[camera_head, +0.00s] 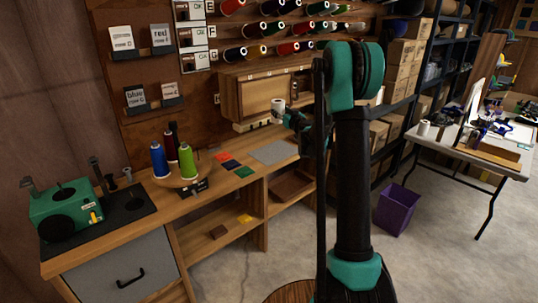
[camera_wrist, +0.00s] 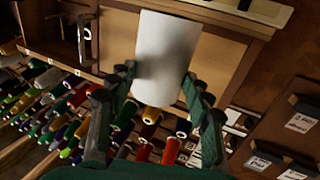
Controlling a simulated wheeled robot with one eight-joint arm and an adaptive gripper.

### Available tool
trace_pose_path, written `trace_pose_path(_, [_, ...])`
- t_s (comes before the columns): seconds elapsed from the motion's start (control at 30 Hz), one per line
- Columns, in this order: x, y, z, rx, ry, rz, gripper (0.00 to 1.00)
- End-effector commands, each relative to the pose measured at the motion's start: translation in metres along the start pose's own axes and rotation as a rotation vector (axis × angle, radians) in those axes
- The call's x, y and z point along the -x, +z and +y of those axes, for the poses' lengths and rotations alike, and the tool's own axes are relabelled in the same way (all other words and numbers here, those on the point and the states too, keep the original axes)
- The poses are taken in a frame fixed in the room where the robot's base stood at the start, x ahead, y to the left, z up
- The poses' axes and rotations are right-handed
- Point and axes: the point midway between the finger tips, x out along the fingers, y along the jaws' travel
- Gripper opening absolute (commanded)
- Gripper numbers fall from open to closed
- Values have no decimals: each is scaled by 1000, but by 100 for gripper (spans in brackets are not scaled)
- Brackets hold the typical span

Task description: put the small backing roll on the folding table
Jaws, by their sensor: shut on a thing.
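The small backing roll (camera_head: 278,109) is a plain white cylinder in front of the wooden cabinet on the wall, above the workbench. My gripper (camera_head: 287,116) is shut on it. In the wrist view the white roll (camera_wrist: 168,45) sits between the two green fingers of my gripper (camera_wrist: 158,80), its lower end between them and its upper part clear. The folding table (camera_head: 455,146) stands at the far right in the head view, with a light top and black legs, well away from my gripper.
The folding table carries another white roll (camera_head: 423,127) at its near left corner, a screen and clutter. A purple bin (camera_head: 397,209) stands on the floor left of it. Thread cones (camera_head: 187,160) stand on the workbench. Shelves with boxes line the back; open floor lies front right.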

Motion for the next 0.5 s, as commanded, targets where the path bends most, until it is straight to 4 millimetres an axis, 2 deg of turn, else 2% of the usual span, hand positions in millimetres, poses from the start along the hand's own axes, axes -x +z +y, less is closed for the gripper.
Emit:
trace_pose_path(0.1, [-12, -20, -1, 1, -47, 3, 18])
trace_pose_path(0.23, [-16, -22, -2, 2, -71, 5, 18])
trace_pose_path(0.37, [-17, 2, -3, 2, -73, 5, 18])
trace_pose_path(0.5, [-17, 37, -3, 1, -73, 5, 18])
